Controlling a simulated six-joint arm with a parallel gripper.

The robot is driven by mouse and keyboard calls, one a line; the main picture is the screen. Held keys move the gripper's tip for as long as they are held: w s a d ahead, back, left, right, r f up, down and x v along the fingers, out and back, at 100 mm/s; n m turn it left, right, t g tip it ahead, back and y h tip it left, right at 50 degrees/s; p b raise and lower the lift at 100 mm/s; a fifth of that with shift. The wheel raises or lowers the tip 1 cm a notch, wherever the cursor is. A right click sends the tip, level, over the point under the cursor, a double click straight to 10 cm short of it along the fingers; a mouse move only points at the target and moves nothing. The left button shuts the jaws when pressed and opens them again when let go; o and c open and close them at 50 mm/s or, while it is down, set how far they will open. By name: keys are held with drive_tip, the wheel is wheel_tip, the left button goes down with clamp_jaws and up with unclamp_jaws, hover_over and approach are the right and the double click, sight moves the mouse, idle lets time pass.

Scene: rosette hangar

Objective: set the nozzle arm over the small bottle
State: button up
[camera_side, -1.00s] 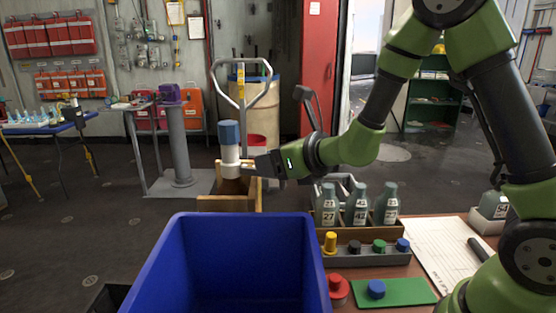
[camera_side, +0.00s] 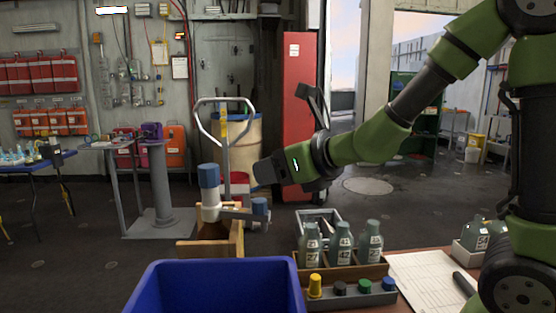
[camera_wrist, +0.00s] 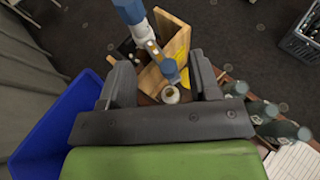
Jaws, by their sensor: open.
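The nozzle arm (camera_side: 238,213) is a grey bar reaching right from a post with a blue cap (camera_side: 209,176) to a blue knob (camera_side: 260,206). It stands at a wooden box (camera_side: 205,249). In the wrist view, the nozzle arm (camera_wrist: 154,49) ends at the blue knob (camera_wrist: 169,71), seen between my fingers. A small pale round top (camera_wrist: 171,95), perhaps the small bottle, shows just beside the knob; I cannot tell whether it is directly underneath. My gripper (camera_wrist: 164,80) is open and empty; in the side view it (camera_side: 262,172) is above the bar, apart from it.
A blue bin (camera_side: 215,272) stands in front. To the right, grey bottles (camera_side: 343,242) stand in a wooden tray, with a rack of coloured caps (camera_side: 352,293) before them. A paper sheet (camera_side: 425,278) lies on the table. A trolley handle (camera_side: 224,140) rises behind the box.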

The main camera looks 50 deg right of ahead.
drive_tip(key=shift+r, duration=0.7)
drive_tip(key=shift+w+r, duration=0.1)
drive_tip(key=shift+w, duration=0.1)
drive_tip(key=c, duration=0.5)
drive_tip(key=w+r+n+t, duration=0.1)
drive_tip(key=w+n, duration=0.1)
drive_tip(key=w+d+r+n+t+y, duration=0.1)
drive_tip(key=w+n, duration=0.1)
drive_tip(key=w+d+r+n+t+y, duration=0.1)
drive_tip(key=w+n, duration=0.1)
drive_tip(key=shift+w+d+r, duration=0.1)
drive_tip(key=shift+w+r, duration=0.2)
drive_tip(key=shift+w, duration=0.05)
clamp_jaws()
drive_tip(key=w+d+r+n+t+y, duration=0.1)
drive_tip(key=w+d+n+y, duration=0.1)
drive_tip(key=w+n+y, duration=0.45)
drive_tip(key=s+d+f+n+g+y, duration=0.9)
drive_tip(key=s+d+f+n, duration=0.4)
drive_tip(key=n, duration=0.6)
drive_tip(key=g+h, duration=0.1)
drive_tip(key=h, duration=0.1)
approach(246, 214)
drive_tip(key=shift+w+a+r+m+y, duration=0.15)
drive_tip(key=shift+w+a+r, duration=0.1)
drive_tip(key=shift+w+a, duration=0.45)
drive_tip(key=shift+w+a+r+m+y, duration=0.1)
drive_tip(key=shift+w+a+r, duration=0.15)
drive_tip(key=shift+w+a, duration=0.45)
